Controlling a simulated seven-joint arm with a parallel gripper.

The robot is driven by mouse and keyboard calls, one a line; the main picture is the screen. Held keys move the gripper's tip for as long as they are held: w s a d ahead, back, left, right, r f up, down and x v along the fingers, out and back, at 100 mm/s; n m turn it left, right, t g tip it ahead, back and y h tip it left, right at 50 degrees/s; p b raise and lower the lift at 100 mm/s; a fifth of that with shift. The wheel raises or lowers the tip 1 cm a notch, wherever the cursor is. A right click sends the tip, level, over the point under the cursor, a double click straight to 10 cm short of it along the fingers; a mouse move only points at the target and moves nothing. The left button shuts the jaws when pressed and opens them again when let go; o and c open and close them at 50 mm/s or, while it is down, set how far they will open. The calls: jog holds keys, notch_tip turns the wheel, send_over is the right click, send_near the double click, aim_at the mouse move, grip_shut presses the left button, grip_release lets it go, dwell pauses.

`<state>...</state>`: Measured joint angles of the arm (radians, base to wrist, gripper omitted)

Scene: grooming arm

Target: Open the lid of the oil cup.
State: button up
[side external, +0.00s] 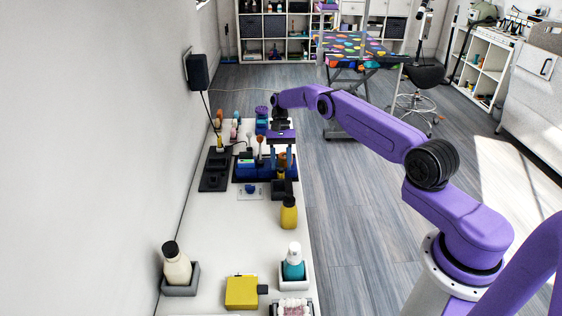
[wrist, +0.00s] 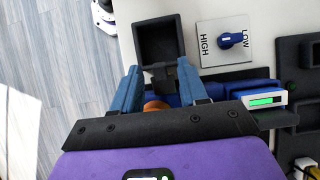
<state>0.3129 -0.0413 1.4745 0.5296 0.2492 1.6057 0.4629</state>
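My gripper (side external: 281,163) is over the far part of the white bench, fingers pointing down. In the wrist view its two blue fingers (wrist: 159,74) are apart, with a dark tab or latch-like part between their tips. I cannot tell whether they touch it. A black square open-topped box (wrist: 160,42) lies just beyond the fingertips; it also shows in the side view (side external: 281,189). A rounded orange-brown thing (wrist: 155,106) shows partly between the fingers, mostly hidden by my gripper. I cannot tell for sure which part is the oil cup or its lid.
A white plate with a blue HIGH/LOW knob (wrist: 231,40) is beside the box. A yellow bottle (side external: 289,215) stands nearer the camera. The middle of the bench (side external: 222,235) is clear.

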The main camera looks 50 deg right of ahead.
notch_tip(320, 180, up, 3)
jog(key=shift+s+r, duration=0.1)
jog(key=shift+r, duration=0.1)
jog(key=s+a+r, duration=0.2)
jog(key=s+r, duration=0.7)
jog(key=s, duration=0.4)
jog(key=shift+s+a+r, duration=0.25)
jog(key=shift+a+r, duration=0.05)
jog(key=shift+a, duration=0.1)
dwell(0.3)
jog(key=w+d+r+t+h, duration=0.1)
jog(key=w+r+t+h, duration=0.1)
jog(key=w, duration=0.4)
jog(key=w+d+r+t+h, duration=0.1)
jog(key=w+r+t+h, duration=0.1)
jog(key=w, duration=0.5)
notch_tip(320, 180, down, 17)
jog(key=shift+s+a+f, duration=0.1)
